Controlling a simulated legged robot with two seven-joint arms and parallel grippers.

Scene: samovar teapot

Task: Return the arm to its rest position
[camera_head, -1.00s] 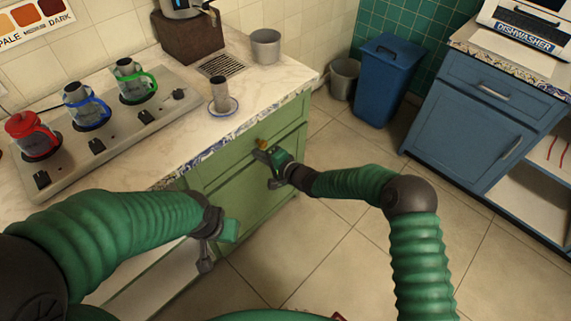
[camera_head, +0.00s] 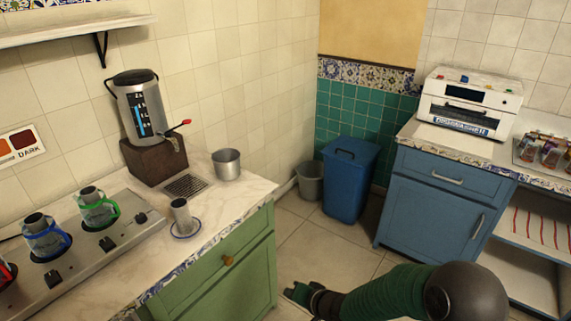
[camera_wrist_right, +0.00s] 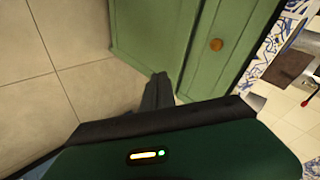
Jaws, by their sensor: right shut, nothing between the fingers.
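My right arm comes in at the bottom right of the head view. Its gripper (camera_head: 296,293) is low in front of the green cabinet (camera_head: 235,283), beside its right edge and above the floor. In the right wrist view the fingers (camera_wrist_right: 157,92) are together with nothing between them, pointing toward the green cabinet doors (camera_wrist_right: 150,35). A round knob (camera_wrist_right: 216,45) is to the right of the fingertips, apart from them. My left gripper is in neither current view.
The counter (camera_head: 225,203) carries a samovar (camera_head: 137,108), a grey pot (camera_head: 227,164), a metal cup (camera_head: 182,216) on a saucer, and a stove (camera_head: 95,262) with colored-handled teapots. A blue bin (camera_head: 348,182) and blue cabinet (camera_head: 428,207) stand behind. Tiled floor (camera_head: 325,240) lies open between.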

